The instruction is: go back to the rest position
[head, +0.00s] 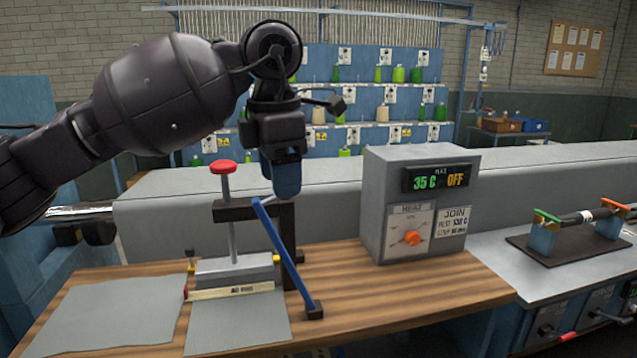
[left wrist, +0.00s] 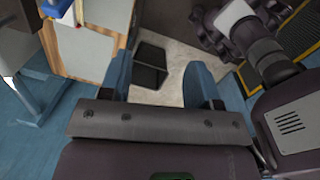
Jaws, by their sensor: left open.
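My left arm comes in from the left in the head view, and its gripper (head: 284,180) points down, overlapping the hand press in the picture. In the left wrist view the blue fingers of the gripper (left wrist: 160,84) stand apart with nothing between them. Floor and a dark square (left wrist: 149,65) show beyond them, so the gripper seems clear of the tabletop. My right gripper is not in view.
The wooden bench (head: 400,300) carries a press with a red knob (head: 223,167) and blue lever (head: 285,255), grey sheets (head: 110,310) and a heater box (head: 415,205). A metal table (head: 560,285) stands right.

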